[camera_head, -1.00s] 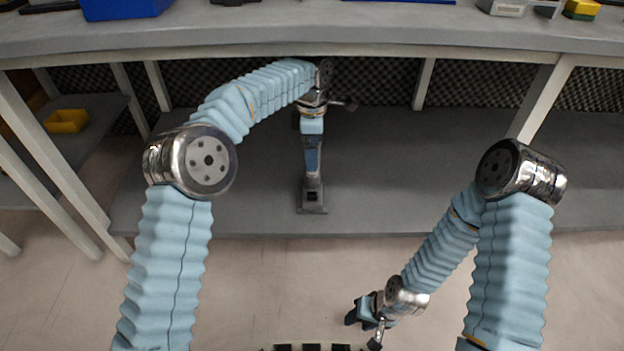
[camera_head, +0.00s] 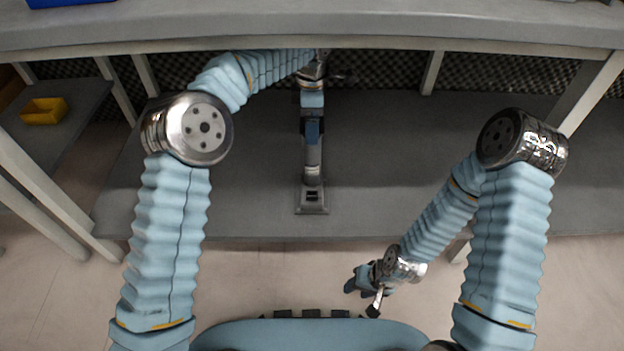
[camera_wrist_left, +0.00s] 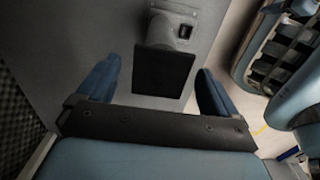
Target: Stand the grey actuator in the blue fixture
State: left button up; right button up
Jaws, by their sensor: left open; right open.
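My left gripper (camera_wrist_left: 157,68) is open, one blue finger on each side, with gaps visible. It also shows small in the head view (camera_head: 312,132). My right gripper (camera_head: 363,297) is open and empty over the floor at lower right.
The grey bench top (camera_head: 400,22) crosses the top of the head view, with a blue bin (camera_head: 70,2) cut off at upper left. The lower shelf (camera_head: 420,170) is bare at right. A yellow bin (camera_head: 45,111) sits on a side shelf at left. Table legs stand at both sides.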

pick_arm(q)
notch_tip(320, 180, down, 5)
jog(key=shift+r+b, duration=0.2)
jog(key=shift+b, duration=0.5)
jog(key=shift+r, duration=0.1)
grip_shut()
